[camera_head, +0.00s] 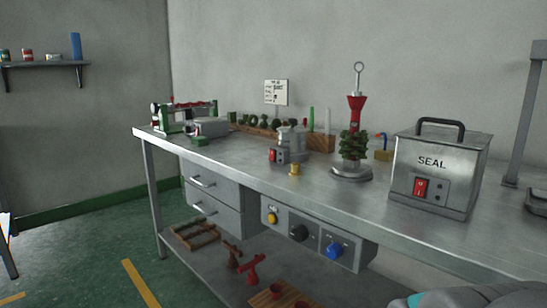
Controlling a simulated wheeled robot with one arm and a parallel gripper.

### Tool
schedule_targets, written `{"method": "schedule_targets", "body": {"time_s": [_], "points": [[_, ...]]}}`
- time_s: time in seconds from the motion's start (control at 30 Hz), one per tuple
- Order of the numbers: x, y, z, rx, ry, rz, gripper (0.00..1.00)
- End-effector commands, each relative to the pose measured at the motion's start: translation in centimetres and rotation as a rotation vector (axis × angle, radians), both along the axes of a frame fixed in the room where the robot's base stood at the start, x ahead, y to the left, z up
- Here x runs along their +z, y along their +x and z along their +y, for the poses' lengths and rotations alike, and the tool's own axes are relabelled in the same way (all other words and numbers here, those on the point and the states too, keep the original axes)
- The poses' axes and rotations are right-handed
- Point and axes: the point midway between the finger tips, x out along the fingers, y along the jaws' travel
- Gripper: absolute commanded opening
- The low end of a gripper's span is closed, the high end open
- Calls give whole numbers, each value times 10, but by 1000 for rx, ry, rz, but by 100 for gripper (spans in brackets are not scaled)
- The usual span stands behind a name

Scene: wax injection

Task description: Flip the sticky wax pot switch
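A small metal pot (294,138) stands on the bench near the middle, with a small red switch (273,155) on the front of its base. It looks like the sticky wax pot, though I can read no label on it. The switch is too small to tell which way it is set. My gripper is not in view. Only a rounded grey part, likely of my own arm, shows at the bottom right edge, well apart from the pot.
A steel box marked SEAL (432,162) with its own red switch (421,187) stands at the right. A wax tree on a stand (352,172) and a small yellow piece (295,169) are nearer the pot. The bench front (330,205) is mostly clear.

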Motion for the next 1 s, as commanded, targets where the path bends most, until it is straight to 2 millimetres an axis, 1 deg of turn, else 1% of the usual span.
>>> {"method": "schedule_targets", "body": {"time_s": [0.03,0.2,0.23,1.0], "points": [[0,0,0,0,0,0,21],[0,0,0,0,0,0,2],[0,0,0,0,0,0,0],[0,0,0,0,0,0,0]]}}
